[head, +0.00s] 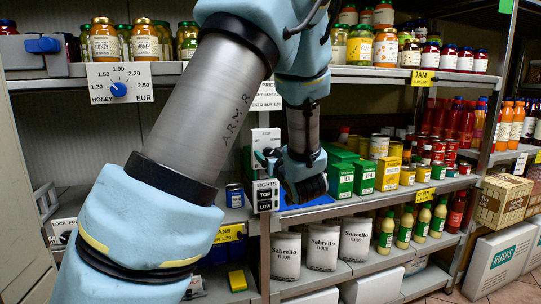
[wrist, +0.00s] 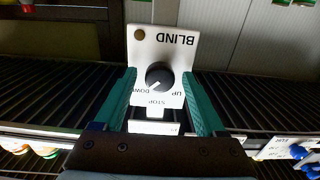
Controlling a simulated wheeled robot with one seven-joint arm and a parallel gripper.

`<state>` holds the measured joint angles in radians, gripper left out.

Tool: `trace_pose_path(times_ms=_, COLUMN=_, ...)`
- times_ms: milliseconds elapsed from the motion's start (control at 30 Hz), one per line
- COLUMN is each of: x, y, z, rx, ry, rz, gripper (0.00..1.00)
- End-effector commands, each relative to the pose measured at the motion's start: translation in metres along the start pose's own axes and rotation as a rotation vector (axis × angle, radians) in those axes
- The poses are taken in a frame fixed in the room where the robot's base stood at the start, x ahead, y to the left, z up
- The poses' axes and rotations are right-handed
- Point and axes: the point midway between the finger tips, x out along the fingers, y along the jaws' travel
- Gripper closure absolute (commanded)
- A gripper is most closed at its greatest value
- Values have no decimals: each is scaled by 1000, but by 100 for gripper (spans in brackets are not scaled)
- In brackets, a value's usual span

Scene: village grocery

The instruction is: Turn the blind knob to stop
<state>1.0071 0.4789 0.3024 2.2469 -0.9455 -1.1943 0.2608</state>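The blind knob (wrist: 158,76) is a round black dial on a white plate (wrist: 178,42) lettered BLIND, which appears upside down in the wrist view. UP, STOP and DOWN are printed around the dial. Its white pointer mark slants to the lower left of the picture, toward DOWN and away from STOP. My gripper (wrist: 165,100) is open, with one teal finger on each side of the plate's lower part; I see no contact with the knob. In the head view my gripper (head: 265,158) is in front of a white plate (head: 265,137) by the shelf post; the knob is hidden there.
A LIGHTS panel (head: 265,196) with TOP and LOW sits just below my gripper. Green boxes (head: 341,180) stand close on its right. A blue can (head: 234,195) stands to the left. A HONEY price dial (head: 119,89) is at the upper left.

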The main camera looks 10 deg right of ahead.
Motion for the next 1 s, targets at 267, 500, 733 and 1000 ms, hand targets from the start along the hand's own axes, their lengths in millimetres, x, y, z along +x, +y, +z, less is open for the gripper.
trace_pose_path(times_ms=267, x=0, y=0, z=0, rx=0, ry=0, rz=0, gripper=60)
trace_pose_path(times_ms=500, x=0, y=0, z=0, rx=0, ry=0, rz=0, gripper=87)
trace_pose_path(times_ms=733, x=0, y=0, z=0, rx=0, ry=0, rz=0, gripper=100)
trace_pose_path(times_ms=1000, x=0, y=0, z=2, rx=-37, ry=0, rz=0, gripper=100)
